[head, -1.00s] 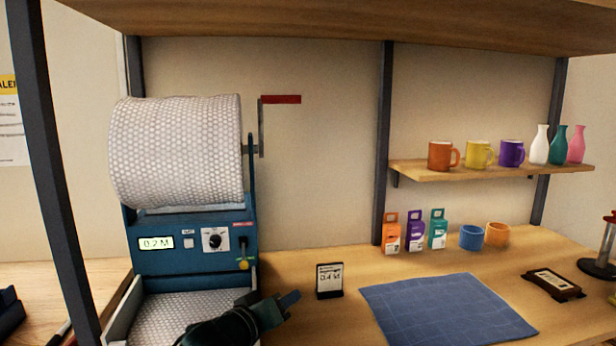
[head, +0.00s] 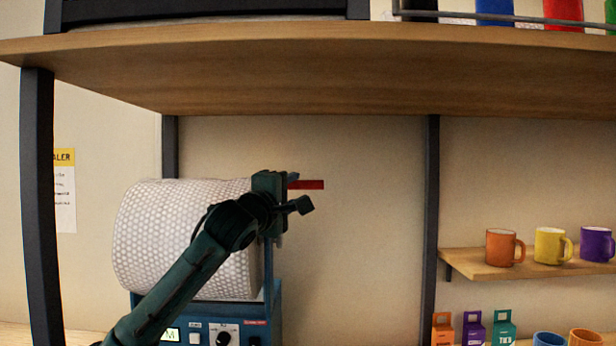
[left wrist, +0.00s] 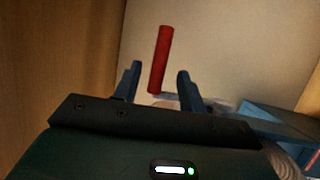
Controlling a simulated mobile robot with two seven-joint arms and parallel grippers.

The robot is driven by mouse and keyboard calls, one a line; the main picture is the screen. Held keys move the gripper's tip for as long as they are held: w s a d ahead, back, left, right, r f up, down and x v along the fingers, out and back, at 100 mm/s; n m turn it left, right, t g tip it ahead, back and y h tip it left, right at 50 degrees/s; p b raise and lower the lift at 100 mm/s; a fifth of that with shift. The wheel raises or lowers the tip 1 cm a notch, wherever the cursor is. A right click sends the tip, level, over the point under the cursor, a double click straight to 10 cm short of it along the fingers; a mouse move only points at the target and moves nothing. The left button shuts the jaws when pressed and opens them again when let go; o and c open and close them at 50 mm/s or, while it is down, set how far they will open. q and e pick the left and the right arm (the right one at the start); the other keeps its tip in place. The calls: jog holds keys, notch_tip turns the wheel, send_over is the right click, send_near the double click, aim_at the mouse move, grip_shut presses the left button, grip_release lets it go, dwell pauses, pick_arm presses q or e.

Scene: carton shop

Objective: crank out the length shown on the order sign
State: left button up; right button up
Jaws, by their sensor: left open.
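The crank's red handle (head: 308,185) sticks out to the right of the bubble-wrap roll (head: 180,235) in the head view. My left gripper (head: 298,191) is open at the handle's near end. In the left wrist view the red handle (left wrist: 160,60) shows between the two spread fingers (left wrist: 157,82); I cannot tell whether they touch it. The blue machine (head: 205,322) carries a lit display (head: 172,336), mostly hidden by my left arm; only an "M" reads. The order sign is out of view now. My right gripper is not in view.
A thick wooden shelf (head: 300,75) runs above the roll and the gripper. Dark posts (head: 433,220) stand at both sides. Mugs (head: 505,247) sit on a small shelf at right. The wall right of the handle is clear.

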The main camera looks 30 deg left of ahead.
aim_at(307, 183)
pick_arm(q)
jog(key=p+x, duration=0.2)
jog(key=x, duration=0.4)
jog(key=shift+w+r+p, duration=0.2)
jog(key=shift+w+p, duration=0.05)
jog(key=shift+p, duration=0.05)
jog(key=shift+x, duration=0.75)
jog(key=shift+f, duration=0.2)
grip_shut()
